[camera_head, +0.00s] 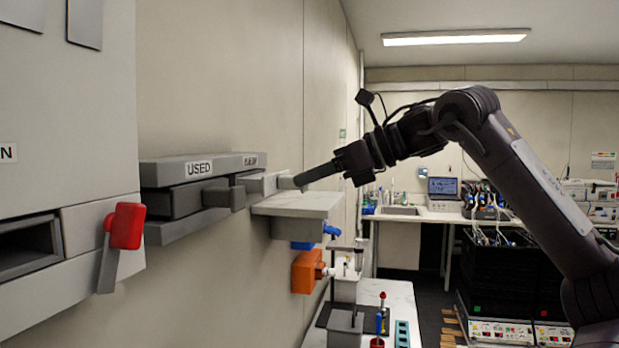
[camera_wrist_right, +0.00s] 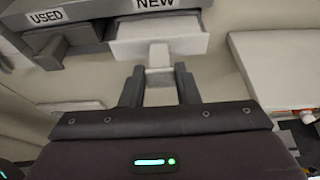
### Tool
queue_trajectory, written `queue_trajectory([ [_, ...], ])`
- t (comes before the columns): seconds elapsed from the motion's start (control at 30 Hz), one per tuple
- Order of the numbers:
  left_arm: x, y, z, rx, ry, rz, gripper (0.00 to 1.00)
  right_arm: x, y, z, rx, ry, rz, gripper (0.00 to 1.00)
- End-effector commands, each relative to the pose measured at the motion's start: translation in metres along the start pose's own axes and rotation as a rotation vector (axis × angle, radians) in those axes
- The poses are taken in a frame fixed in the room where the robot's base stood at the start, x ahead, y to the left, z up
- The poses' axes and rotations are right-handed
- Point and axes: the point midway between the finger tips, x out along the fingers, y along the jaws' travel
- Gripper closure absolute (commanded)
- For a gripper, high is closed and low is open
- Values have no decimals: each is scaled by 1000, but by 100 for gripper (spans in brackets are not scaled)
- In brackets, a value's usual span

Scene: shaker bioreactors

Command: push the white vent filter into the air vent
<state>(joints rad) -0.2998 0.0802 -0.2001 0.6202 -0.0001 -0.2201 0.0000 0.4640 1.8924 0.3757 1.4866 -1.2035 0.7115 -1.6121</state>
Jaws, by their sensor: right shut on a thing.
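The white vent filter (camera_head: 262,183) is a pale block at the NEW side of the grey air vent housing (camera_head: 170,168). In the right wrist view the filter (camera_wrist_right: 158,42) sits under the NEW label, its front sticking out of the housing. My right gripper (camera_head: 298,182) is shut on the filter's short handle. In the right wrist view the fingers of this gripper (camera_wrist_right: 160,76) stand on both sides of the handle. How deep the filter sits inside is hidden. My left gripper is not in view.
A dark grey block with a handle (camera_head: 222,195) sits under the USED label. A pale shelf (camera_head: 300,203) is just below and beyond the gripper. A red handle (camera_head: 125,226) juts out at the left. An orange block (camera_head: 305,272) is on the wall below the shelf.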

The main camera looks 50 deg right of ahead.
Motion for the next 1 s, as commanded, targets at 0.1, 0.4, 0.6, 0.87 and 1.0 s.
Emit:
queue_trajectory([
  [0.1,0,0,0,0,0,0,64,-1,0,0,0,-1,0,95],
  [0.4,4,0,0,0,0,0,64,-8,0,-4,1,0,0,95],
  [0.6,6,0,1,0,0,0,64,-13,0,-5,-1,-1,-1,95],
  [0.87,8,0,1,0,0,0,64,-16,0,-6,-1,0,-1,95],
  [1.0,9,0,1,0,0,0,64,-20,0,-8,0,0,-1,95],
])
